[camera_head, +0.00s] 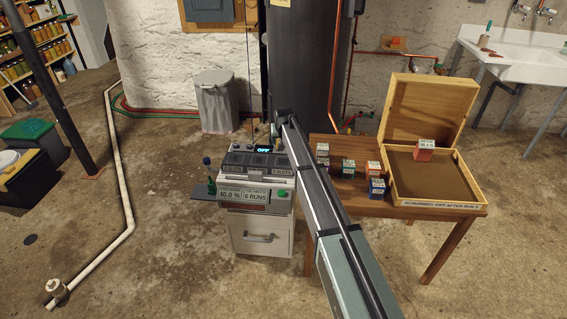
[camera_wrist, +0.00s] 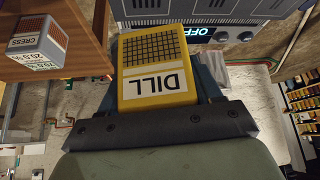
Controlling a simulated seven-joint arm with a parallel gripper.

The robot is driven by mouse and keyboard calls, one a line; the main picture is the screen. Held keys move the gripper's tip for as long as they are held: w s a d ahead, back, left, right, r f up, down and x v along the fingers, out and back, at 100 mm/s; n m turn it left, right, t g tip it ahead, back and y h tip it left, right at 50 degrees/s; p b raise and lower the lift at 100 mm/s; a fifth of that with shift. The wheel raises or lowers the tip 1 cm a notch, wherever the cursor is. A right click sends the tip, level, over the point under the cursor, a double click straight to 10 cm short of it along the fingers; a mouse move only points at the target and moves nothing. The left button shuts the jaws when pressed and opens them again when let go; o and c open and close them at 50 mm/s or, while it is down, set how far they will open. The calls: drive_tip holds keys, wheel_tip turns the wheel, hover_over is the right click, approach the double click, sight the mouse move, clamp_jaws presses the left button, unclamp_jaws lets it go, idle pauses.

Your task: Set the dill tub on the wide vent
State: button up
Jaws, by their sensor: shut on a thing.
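The dill tub (camera_wrist: 155,75) is yellow with a white label reading DILL and a black grid patch. My gripper (camera_wrist: 158,72) is shut on it in the wrist view, with the fingers along its sides. The grey machine (camera_head: 255,185) stands left of the wooden table in the head view, with dark vents (camera_head: 250,158) on its top; which one is wide I cannot tell. Its OFF display (camera_wrist: 212,31) shows at the top of the wrist view, near the tub. In the head view my arm's end is over the machine and hides the gripper and tub.
Several small tubs (camera_head: 348,167) stand on the wooden table (camera_head: 420,208). An open wooden box (camera_head: 445,200) there holds an orange-red tub (camera_head: 424,154). A cress tub (camera_wrist: 38,40) shows in the wrist view. A tall dark tank (camera_head: 305,65) stands behind the machine.

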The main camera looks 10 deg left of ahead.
drive_tip(key=shift+w+d+f+m+h, duration=0.15)
drive_tip(key=shift+w+m+h, duration=0.2)
drive_tip(key=shift+w+m, duration=0.2)
drive_tip(key=shift+w+d+m+h, duration=0.1)
drive_tip(key=shift+w+m+h, duration=0.3)
drive_tip(key=shift+m, duration=0.25)
drive_tip(key=shift+f, duration=4.95)
drive_tip(key=shift+f, duration=0.1)
drive_tip(key=o, duration=1.1)
drive_tip(key=v, duration=1.2)
